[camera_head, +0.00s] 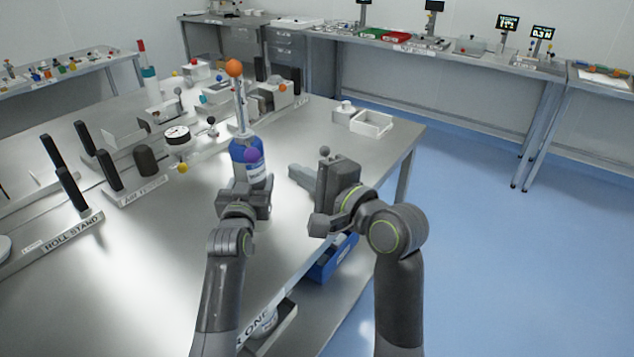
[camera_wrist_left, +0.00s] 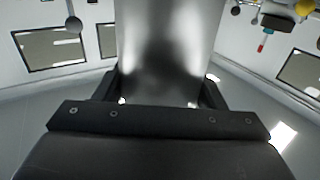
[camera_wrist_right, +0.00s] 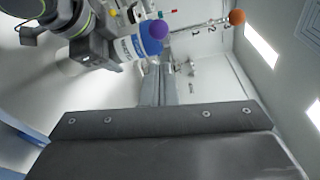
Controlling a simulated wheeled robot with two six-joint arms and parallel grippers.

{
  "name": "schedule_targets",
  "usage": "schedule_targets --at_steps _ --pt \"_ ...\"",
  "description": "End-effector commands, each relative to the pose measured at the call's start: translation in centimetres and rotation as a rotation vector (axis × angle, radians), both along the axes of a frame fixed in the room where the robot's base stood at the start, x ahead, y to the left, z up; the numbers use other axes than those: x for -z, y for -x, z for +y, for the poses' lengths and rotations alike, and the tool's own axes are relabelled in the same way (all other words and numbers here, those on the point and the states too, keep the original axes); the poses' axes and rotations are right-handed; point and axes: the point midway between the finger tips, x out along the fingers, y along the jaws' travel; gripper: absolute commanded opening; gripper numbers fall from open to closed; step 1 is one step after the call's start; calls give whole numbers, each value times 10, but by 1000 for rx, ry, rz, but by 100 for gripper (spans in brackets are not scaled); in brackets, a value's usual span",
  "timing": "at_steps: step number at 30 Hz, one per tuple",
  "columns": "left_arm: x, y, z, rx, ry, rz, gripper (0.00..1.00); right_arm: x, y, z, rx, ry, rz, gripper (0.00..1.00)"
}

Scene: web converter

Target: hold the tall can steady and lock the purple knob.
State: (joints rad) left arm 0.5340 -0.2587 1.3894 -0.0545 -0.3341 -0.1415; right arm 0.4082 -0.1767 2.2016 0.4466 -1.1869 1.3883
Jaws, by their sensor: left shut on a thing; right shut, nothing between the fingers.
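The tall can (camera_head: 240,152), blue and white with a label, stands upright on the table. A purple knob (camera_head: 253,155) shows in front of its upper part in the head view. My left gripper (camera_head: 254,184) is shut on the can's lower body. In the left wrist view the can (camera_wrist_left: 168,45) is a silvery cylinder between the fingers. My right gripper (camera_head: 293,170) is shut and empty, to the right of the can and apart from it. In the right wrist view its closed fingers (camera_wrist_right: 160,82) point toward the can (camera_wrist_right: 125,47) and purple knob (camera_wrist_right: 158,30).
An orange ball (camera_head: 234,68) tops a thin rod above the can. Fixtures with a dial gauge (camera_head: 177,135) and dark posts (camera_head: 108,170) line the table to the left. A white tray (camera_head: 371,123) lies behind right. The tabletop between tray and right gripper is clear.

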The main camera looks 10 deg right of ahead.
Motion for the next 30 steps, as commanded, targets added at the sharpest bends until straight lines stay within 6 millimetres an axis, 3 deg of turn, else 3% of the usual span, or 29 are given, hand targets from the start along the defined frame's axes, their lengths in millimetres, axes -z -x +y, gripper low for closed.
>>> schedule_targets --at_steps 1,9,30 --pt "12 1 0 1 -2 25 17 1 8 -6 2 2 -1 0" --pt "12 1 0 1 -2 25 17 -1 31 -21 1 3 -2 0" --pt "10 1 0 1 -2 25 17 -3 33 -22 1 2 -1 0"
